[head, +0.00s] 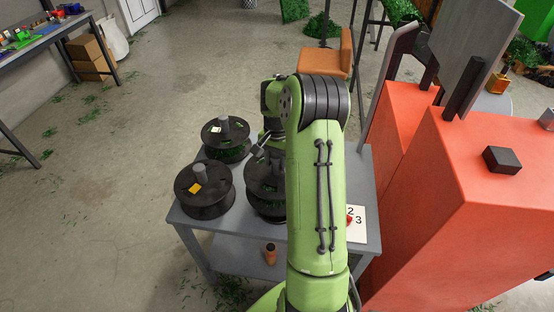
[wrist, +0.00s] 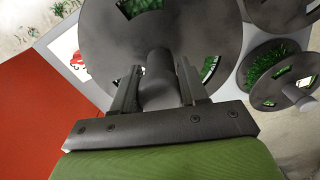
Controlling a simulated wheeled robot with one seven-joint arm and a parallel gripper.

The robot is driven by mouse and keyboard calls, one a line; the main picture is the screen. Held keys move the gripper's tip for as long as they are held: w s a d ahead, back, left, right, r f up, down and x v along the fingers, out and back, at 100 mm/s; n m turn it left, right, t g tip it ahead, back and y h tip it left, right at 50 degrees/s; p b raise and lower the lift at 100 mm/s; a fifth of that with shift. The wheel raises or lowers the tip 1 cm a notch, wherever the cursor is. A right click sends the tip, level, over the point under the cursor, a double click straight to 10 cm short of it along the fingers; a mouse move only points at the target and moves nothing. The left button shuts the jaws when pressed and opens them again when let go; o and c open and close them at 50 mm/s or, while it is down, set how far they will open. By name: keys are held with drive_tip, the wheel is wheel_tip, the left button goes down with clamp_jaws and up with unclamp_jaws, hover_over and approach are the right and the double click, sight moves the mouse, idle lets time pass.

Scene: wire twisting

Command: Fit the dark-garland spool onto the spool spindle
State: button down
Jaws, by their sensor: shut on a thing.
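My gripper (head: 262,148) is shut on the grey central hub of a dark spool (head: 262,196) on the grey table. In the wrist view, the fingers (wrist: 157,88) stand on either side of the hub, above the spool's round flange (wrist: 105,50). Green shows through the flange's cutouts. A second spool (head: 204,196) with a yellow label stands to the left. A third spool (head: 226,138) with a white label and green garland stands behind. I cannot tell from the garland colour which is the dark-garland spool. I cannot make out the spool spindle with certainty.
The grey table (head: 200,240) has a lower shelf with a small brown pot (head: 270,253). A white card (head: 357,228) with numbers lies at its right. Large orange machine blocks (head: 490,190) with dark posts stand to the right. Open floor lies to the left.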

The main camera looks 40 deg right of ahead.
sight(277, 172)
drive_tip(key=shift+f+b, duration=1.9)
drive_tip(key=shift+f, duration=0.8)
drive_tip(key=shift+f+b, duration=1.35)
drive_tip(key=shift+f, duration=0.45)
drive_tip(key=c, duration=0.5)
unclamp_jaws()
drive_tip(key=shift+s, duration=0.1)
wheel_tip(277, 172, up, 16)
drive_tip(key=p, duration=0.3)
drive_tip(key=shift+f, duration=0.1)
